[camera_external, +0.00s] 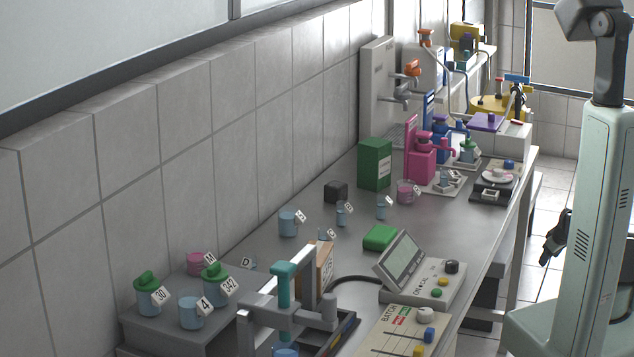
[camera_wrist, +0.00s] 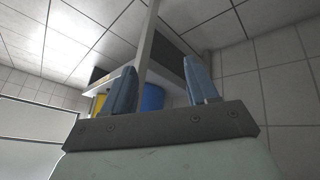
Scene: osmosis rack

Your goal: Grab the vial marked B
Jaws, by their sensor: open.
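Several small blue vials with white tags stand on the bench in the external view. One is at the left (camera_external: 288,223), one in the middle (camera_external: 341,213) and one to the right (camera_external: 382,208). Their tags are too small for me to read, so I cannot tell which is marked B. My gripper (camera_wrist: 160,80) shows in the wrist view with its two blue-grey fingers spread apart and nothing between them. It points toward the ceiling and a wall shelf, and no vial shows in that view.
Green-lidded jars (camera_external: 148,297) and a blue beaker (camera_external: 191,313) stand on a grey block at front left. A green box (camera_external: 375,164), a pink device (camera_external: 420,160), a green block (camera_external: 381,237) and a screen console (camera_external: 422,282) occupy the bench. Bare bench lies around the vials.

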